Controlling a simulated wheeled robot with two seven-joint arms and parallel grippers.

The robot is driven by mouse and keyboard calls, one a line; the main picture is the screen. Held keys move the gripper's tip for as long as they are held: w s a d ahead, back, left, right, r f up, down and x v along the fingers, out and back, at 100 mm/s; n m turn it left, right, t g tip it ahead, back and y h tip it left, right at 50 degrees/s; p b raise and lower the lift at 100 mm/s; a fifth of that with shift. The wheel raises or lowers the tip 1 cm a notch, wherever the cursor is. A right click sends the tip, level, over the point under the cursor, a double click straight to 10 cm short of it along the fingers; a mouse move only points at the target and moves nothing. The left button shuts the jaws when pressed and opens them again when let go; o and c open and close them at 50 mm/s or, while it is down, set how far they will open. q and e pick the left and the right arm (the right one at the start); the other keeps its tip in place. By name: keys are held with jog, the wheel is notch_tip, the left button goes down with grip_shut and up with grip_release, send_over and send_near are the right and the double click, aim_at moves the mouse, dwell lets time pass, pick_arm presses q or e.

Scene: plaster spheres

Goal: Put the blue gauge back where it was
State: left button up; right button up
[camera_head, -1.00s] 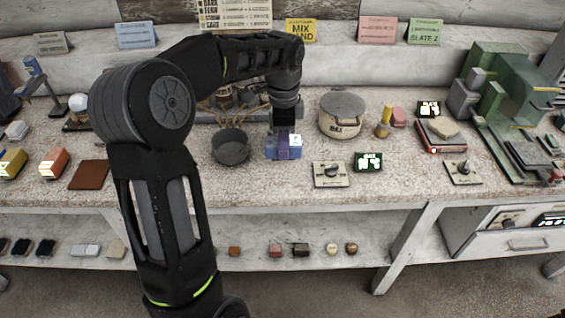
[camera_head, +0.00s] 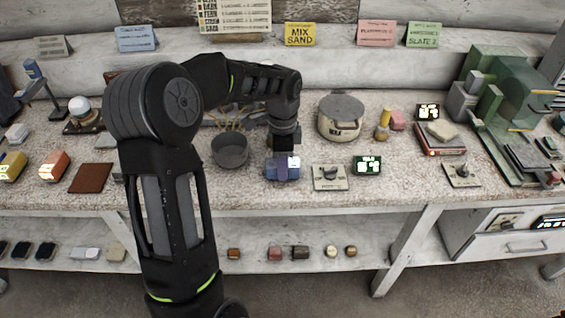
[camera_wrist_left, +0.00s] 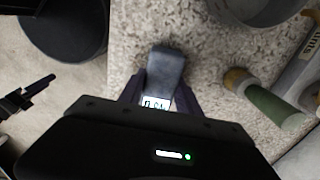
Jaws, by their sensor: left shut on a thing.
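The grey bowl (camera_head: 230,150) stands left of the gauge. A knob panel (camera_head: 330,178) and a dark block with a lit display (camera_head: 367,166) lie to its right. A lidded pot (camera_head: 341,117) stands behind them. The bench's front edge is close to the gauge.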

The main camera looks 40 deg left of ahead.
pick_arm(q)
jog(key=shift+f, duration=0.1)
jog(key=o, duration=1.3)
notch_tip(320, 180, up, 12)
jog(key=shift+r, duration=0.15)
